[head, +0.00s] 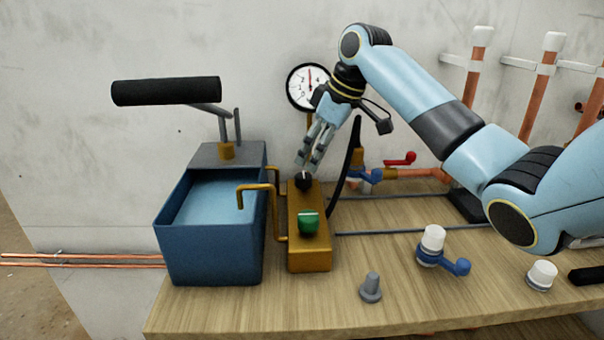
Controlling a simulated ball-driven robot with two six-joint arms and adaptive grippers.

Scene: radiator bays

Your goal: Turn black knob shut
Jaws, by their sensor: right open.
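The black knob (303,181) sits on top of the far end of a brass valve block (309,258), beside the blue water tank. A green knob (308,223) is on the same block, nearer to me. My right gripper (306,168) comes in from the upper right, tilted down, with its fingertips just above the black knob. It is open, and its fingers partly cover the area behind the knob. I cannot tell whether the fingertips touch the knob. My left gripper is not in view.
A blue tank (210,245) with water and a black pump handle (166,91) stands left of the block. A pressure gauge (308,85) is behind. A grey plug (371,288), a blue-handled valve (433,245) and a white cap (541,275) stand on the wooden bench (330,308).

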